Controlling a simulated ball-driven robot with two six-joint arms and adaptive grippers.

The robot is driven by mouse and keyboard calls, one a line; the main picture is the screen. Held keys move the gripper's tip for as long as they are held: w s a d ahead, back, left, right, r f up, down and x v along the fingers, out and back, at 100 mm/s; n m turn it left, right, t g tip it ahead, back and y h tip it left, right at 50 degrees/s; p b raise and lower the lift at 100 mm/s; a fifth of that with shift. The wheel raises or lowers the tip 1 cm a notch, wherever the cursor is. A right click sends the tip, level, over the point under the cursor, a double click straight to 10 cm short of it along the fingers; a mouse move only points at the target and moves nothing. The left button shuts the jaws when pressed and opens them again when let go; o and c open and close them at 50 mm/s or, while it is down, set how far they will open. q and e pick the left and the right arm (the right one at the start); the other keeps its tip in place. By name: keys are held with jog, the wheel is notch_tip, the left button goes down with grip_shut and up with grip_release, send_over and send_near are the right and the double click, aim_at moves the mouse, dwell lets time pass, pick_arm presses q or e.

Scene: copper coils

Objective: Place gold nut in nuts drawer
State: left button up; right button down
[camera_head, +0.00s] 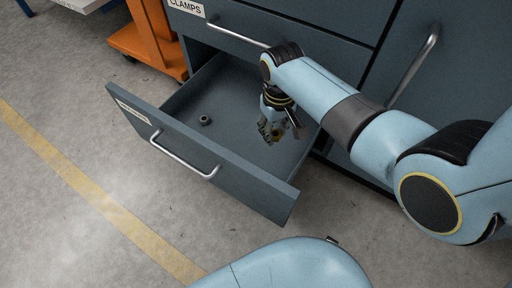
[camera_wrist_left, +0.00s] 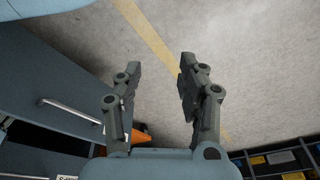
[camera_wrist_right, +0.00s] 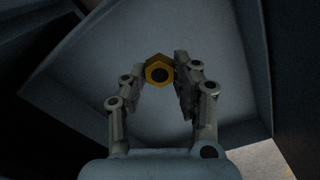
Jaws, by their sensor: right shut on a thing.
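I cannot tell whether the nut touches the drawer floor. The drawer's front label is too small to read. My left gripper (camera_wrist_left: 158,85) is open and empty above the floor in the left wrist view.
A small dark grey nut (camera_head: 205,120) lies on the drawer floor, left of my right gripper. A closed drawer labelled CLAMPS (camera_head: 188,7) is above. An orange stand (camera_head: 150,40) is behind on the left. Bins (camera_wrist_left: 280,160) show at the lower right of the left wrist view.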

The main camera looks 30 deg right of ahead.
jog(key=w+a+b, duration=0.3)
jog(key=w, duration=0.2)
jog(key=b, duration=0.4)
send_over(257, 150)
notch_tip(257, 150, down, 8)
jog(key=shift+s+r, duration=0.1)
jog(key=shift+r, duration=0.15)
pick_arm(q)
notch_tip(257, 150, down, 6)
jog(key=w+d+t, duration=0.1)
jog(key=w+t, duration=0.2)
jog(key=t, duration=0.5)
jog(key=shift+d+h+b, duration=0.2)
jog(key=shift+h+b, duration=0.1)
pick_arm(e)
jog(key=shift+f, duration=0.65)
jog(key=shift+f, duration=0.3)
notch_tip(257, 150, down, 3)
jog(key=shift+r+b, duration=0.2)
jog(key=shift+b, duration=0.9)
pick_arm(q)
jog(key=w+d+r+m+t, duration=0.1)
jog(key=w+r+t, duration=0.4)
jog(key=w+r, duration=0.1)
jog(key=shift+r+t+h, duration=0.3)
jog(key=shift+r+h, duration=0.1)
jog(key=shift+r, duration=0.5)
